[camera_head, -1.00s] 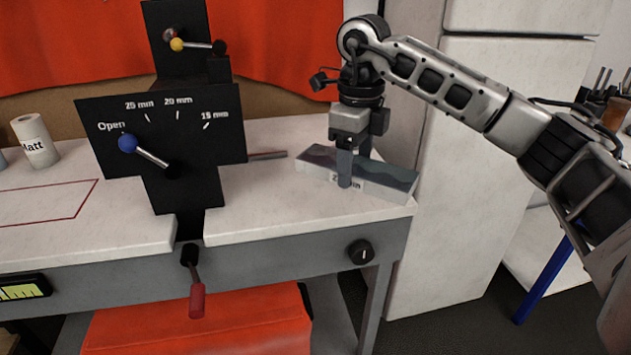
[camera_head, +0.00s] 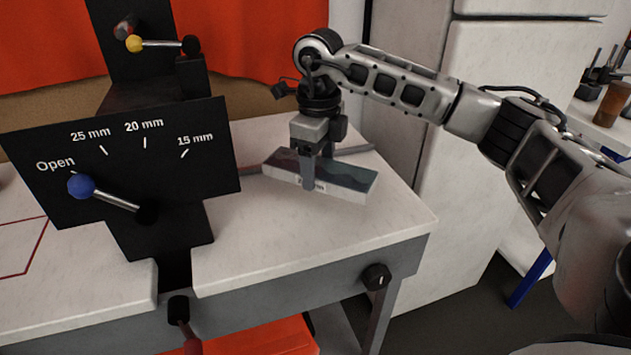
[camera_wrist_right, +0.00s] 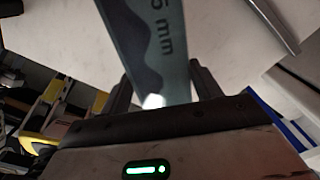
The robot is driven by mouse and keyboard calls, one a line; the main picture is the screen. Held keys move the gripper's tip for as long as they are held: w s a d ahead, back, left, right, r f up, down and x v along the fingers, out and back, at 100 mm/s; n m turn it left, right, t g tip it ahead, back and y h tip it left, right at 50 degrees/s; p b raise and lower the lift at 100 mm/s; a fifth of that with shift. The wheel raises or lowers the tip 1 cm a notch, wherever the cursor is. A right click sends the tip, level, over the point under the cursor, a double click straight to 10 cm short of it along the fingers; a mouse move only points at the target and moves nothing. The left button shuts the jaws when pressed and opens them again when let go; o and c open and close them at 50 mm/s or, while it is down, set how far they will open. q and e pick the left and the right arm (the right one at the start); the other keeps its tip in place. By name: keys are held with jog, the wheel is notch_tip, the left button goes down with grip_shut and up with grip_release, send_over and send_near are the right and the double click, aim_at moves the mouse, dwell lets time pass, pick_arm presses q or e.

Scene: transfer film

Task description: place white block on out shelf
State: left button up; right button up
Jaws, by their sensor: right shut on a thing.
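The block (camera_head: 344,176) is a long flat piece with white sides and a grey-teal wavy print on top. My right gripper (camera_head: 317,181) is shut across its middle, fingers pointing down. The block is over the white worktop right of the black machine; I cannot tell whether it touches the top. In the right wrist view the block (camera_wrist_right: 160,50) runs between the fingers (camera_wrist_right: 158,95), with print ending in "5 mm". I cannot identify an out shelf with certainty. My left gripper is out of view.
The black machine (camera_head: 225,160) has a blue-knobbed lever (camera_head: 82,187) and thickness marks. A metal bar (camera_head: 355,150) runs behind the block. The worktop (camera_head: 300,235) is clear in front of the block. A black knob (camera_head: 376,277) is on the front edge. A white cabinet (camera_head: 460,150) stands right.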

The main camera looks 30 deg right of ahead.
aim_at(318, 199)
jog(key=shift+f, duration=0.7)
notch_tip(318, 199, down, 3)
jog(key=shift+f, duration=0.1)
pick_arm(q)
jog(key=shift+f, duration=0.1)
pick_arm(e)
jog(key=shift+f, duration=0.2)
jog(key=o, duration=1.1)
jog(key=shift+c, duration=0.2)
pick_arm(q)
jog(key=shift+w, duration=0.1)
pick_arm(e)
jog(key=shift+r, duration=0.15)
